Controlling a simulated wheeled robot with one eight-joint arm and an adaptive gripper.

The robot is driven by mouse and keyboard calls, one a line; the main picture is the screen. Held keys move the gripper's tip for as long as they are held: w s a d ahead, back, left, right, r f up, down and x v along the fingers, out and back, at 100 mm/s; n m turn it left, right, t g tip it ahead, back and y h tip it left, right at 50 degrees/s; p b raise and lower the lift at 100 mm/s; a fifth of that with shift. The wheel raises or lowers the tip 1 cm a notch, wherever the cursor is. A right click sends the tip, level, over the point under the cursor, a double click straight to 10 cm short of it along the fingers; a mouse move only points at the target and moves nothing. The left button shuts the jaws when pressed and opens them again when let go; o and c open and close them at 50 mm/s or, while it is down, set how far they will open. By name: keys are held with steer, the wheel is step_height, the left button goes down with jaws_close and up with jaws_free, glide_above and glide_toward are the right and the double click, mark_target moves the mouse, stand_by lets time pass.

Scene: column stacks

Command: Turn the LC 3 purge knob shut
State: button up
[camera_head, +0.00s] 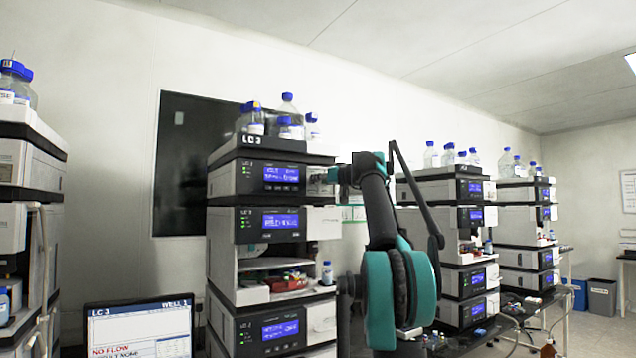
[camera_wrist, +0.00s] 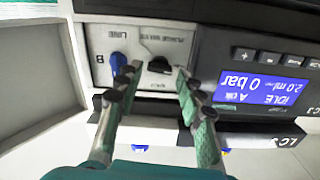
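In the wrist view, which is upside down, the black purge knob (camera_wrist: 159,65) sits on a light panel under the inverted label "PURGE VALVE". My gripper (camera_wrist: 155,76) is open, its two fingers spread to either side of the knob. I cannot tell whether either fingertip touches it. A blue line-selector knob (camera_wrist: 118,61) lies just left of the left fingertip. In the head view, the LC 3 stack (camera_head: 270,145) stands at centre left.
The pump display (camera_wrist: 263,87) reads IDLE and 0 bar beside the knob panel. An opened white door (camera_wrist: 35,65) is at left in the wrist view. Bottles (camera_head: 287,112) stand on the stack. A monitor (camera_head: 140,328) shows "NO FLOW". More stacks (camera_head: 465,215) are at right.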

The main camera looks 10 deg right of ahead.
steer(key=shift+x, duration=0.95)
jaws_close()
